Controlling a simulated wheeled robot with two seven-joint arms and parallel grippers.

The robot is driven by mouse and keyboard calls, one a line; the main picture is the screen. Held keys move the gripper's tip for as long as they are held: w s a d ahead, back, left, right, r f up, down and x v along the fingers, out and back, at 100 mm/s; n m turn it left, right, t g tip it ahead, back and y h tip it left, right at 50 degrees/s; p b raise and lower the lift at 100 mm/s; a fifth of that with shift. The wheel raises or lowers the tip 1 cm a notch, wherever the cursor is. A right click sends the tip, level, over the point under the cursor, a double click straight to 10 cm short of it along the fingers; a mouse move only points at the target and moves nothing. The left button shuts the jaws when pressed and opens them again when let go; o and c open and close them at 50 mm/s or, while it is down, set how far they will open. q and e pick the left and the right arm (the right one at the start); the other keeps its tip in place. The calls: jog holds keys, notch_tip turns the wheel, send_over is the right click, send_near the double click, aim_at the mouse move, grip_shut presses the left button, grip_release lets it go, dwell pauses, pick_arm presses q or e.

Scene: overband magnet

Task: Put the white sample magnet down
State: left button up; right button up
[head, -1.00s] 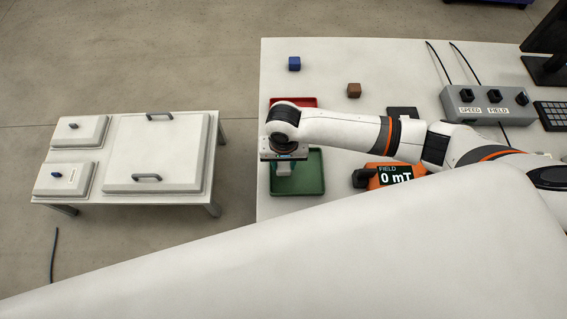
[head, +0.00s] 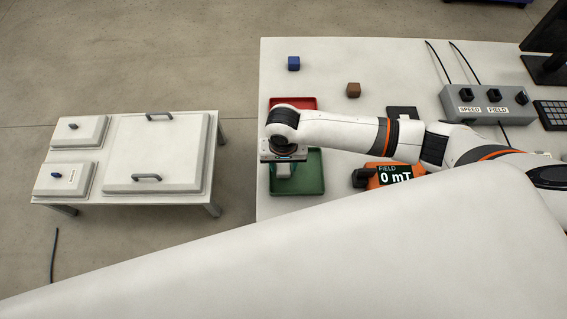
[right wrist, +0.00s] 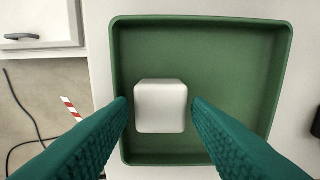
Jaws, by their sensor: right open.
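The white sample magnet (right wrist: 160,107) is a white block with rounded edges. In the right wrist view it sits in the green tray (right wrist: 250,50), left of the tray's middle. My right gripper (right wrist: 160,105) is open, with its green fingers on either side of the magnet and a gap showing at each side. In the head view my right gripper (head: 283,170) is over the left part of the green tray (head: 312,172), and the magnet is hard to make out below it. My left gripper is not in view.
A red tray (head: 303,102) lies behind the green one, partly hidden by my arm. A blue cube (head: 294,63) and a brown cube (head: 353,90) stand farther back. An orange field meter (head: 392,175) reading 0 mT is right of the green tray. The table's left edge is close.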

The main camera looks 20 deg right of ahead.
aim_at(283, 168)
notch_tip(283, 168, up, 11)
jog(key=shift+r, duration=0.2)
dwell(0.6)
